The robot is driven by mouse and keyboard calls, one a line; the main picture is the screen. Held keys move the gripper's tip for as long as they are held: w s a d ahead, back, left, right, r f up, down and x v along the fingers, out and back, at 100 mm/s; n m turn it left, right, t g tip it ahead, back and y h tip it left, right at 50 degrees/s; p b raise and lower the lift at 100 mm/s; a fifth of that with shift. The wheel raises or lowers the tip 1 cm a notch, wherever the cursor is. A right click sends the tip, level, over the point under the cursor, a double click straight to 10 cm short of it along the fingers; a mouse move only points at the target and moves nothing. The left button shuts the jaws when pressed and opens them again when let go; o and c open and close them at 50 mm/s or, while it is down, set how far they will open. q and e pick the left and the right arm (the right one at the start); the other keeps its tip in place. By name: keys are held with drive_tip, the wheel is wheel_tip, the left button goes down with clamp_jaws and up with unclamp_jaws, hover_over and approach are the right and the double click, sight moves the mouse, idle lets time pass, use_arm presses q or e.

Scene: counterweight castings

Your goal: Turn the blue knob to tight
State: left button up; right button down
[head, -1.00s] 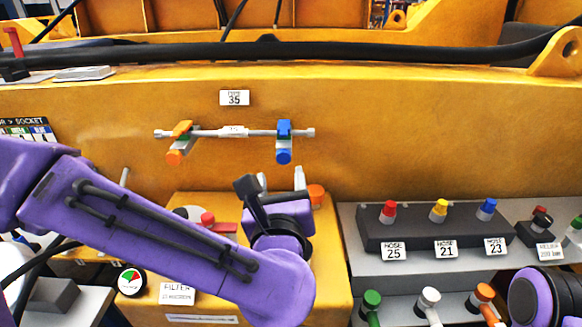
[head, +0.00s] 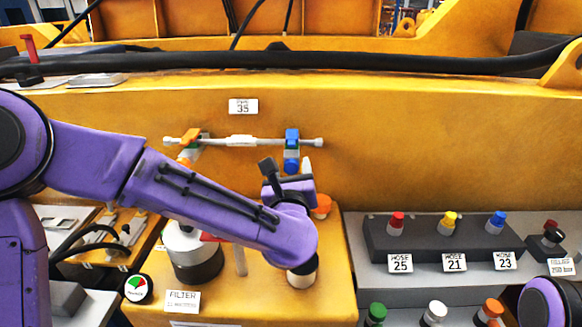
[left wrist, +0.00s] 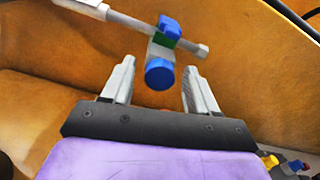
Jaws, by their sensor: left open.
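The blue knob (head: 291,167) is a short round cylinder at the lower front of a valve on a thin grey pipe (head: 240,140) along the yellow casting, below the label 35. The valve has a blue upper part (head: 292,136) and a green band. My left gripper (head: 293,172) is just below the valve, its fingers pointing up at it and partly hidden by my wrist. In the left wrist view the fingers are open and the blue knob (left wrist: 159,73) shows between their tips, with gaps on both sides. Contact does not show. My right gripper is not in view.
An orange valve (head: 188,140) is on the same pipe to the left. Below are a filter canister (head: 194,255) and an orange cap (head: 321,206). At right a dark block (head: 420,240) carries red, yellow and blue hose fittings. A black hose (head: 400,62) runs across the top.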

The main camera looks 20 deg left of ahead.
use_arm(q)
drive_tip(key=c, duration=1)
drive_tip(key=shift+c, duration=0.2)
